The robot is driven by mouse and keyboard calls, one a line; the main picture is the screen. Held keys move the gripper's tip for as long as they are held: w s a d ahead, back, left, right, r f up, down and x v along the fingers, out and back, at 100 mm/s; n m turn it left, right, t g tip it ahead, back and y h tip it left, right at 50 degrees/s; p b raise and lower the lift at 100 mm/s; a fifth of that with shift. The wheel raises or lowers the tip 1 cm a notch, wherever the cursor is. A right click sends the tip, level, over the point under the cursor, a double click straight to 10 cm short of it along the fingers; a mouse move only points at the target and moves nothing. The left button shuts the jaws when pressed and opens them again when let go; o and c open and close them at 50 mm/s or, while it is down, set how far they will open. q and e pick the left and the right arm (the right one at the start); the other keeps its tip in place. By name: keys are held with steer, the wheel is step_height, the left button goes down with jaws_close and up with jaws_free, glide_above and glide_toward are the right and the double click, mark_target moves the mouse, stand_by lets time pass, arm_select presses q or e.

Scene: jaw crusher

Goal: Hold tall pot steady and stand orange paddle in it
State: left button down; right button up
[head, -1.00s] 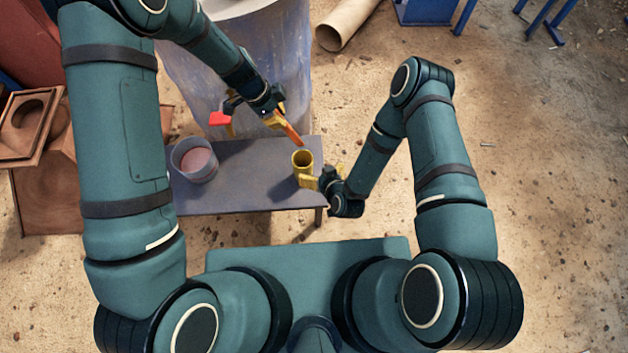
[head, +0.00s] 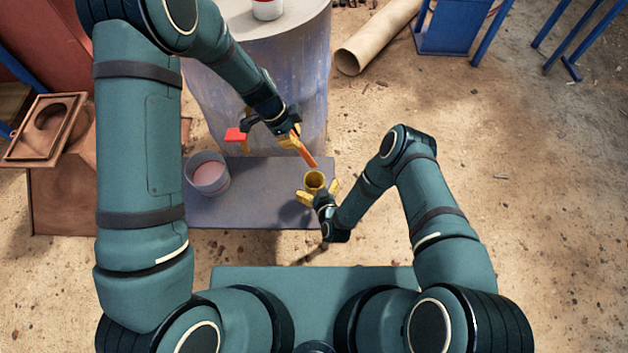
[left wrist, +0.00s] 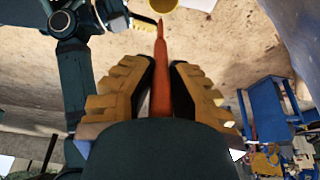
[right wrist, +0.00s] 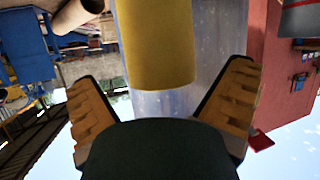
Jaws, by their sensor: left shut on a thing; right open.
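The tall pot (head: 315,182) is a yellow cylinder, open at the top, standing upright near the right end of the low grey table. My right gripper (head: 319,194) is open, with its fingers at either side of the pot's near side. The pot (right wrist: 155,40) also shows ahead of the spread fingers in the right wrist view. My left gripper (head: 293,137) is shut on the orange paddle (head: 305,152). The paddle slants down to the right, its tip above and just behind the pot's rim. In the left wrist view the paddle (left wrist: 161,75) sits between the fingers, pointing toward the pot (left wrist: 190,3).
A grey tub with pinkish contents (head: 209,175) stands at the left of the low table (head: 250,205). A red-topped object (head: 236,135) is behind it. A large blue-grey drum (head: 300,70) stands behind the table. A cardboard tube (head: 375,45) lies on the floor.

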mark_target(312, 176)
steer(key=shift+x, duration=2)
